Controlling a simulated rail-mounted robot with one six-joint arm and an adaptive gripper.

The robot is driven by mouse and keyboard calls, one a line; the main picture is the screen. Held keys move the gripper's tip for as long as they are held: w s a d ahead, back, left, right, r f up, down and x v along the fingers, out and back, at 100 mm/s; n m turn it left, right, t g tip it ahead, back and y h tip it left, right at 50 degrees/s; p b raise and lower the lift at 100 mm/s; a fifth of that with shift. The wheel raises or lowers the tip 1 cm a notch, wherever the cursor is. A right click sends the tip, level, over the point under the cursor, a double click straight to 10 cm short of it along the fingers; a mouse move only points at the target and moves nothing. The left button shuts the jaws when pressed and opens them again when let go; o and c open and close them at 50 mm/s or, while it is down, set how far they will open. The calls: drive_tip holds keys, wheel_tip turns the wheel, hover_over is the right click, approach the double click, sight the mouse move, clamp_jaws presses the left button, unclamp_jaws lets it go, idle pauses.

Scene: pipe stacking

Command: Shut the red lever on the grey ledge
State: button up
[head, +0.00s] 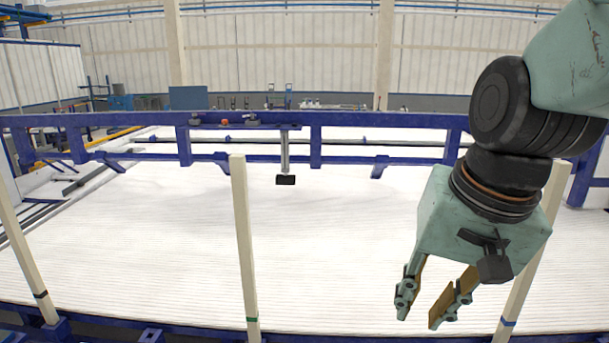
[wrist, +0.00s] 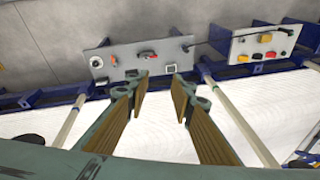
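My gripper (head: 419,317) is at the right in the head view, pointing down, with its two fingers apart and nothing between them. It also shows open in the wrist view (wrist: 159,80). In the wrist view the grey ledge (wrist: 128,64) is a flat panel beyond the fingertips. A small red lever (wrist: 148,54) lies near its middle, just above the fingertips in the picture. A smaller orange-red part (wrist: 113,60) sits further left on the panel. I cannot tell the lever's exact position. I cannot make out the ledge or lever in the head view.
Pale posts (wrist: 72,121) rise from the blue frame on both sides. White ribbed pipes lie beneath.

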drive_tip(key=s+d+r+n, duration=0.1)
drive_tip(key=s, duration=0.6)
drive_tip(key=s+d+r+n+b, duration=0.1)
drive_tip(key=s+r+n, duration=0.1)
drive_tip(key=s, duration=0.4)
drive_tip(key=shift+s+d+r+n+t+h, duration=0.25)
drive_tip(key=shift+s+n+t+h, duration=0.05)
drive_tip(key=shift+s+t+h, duration=0.1)
drive_tip(key=shift+c, duration=0.2)
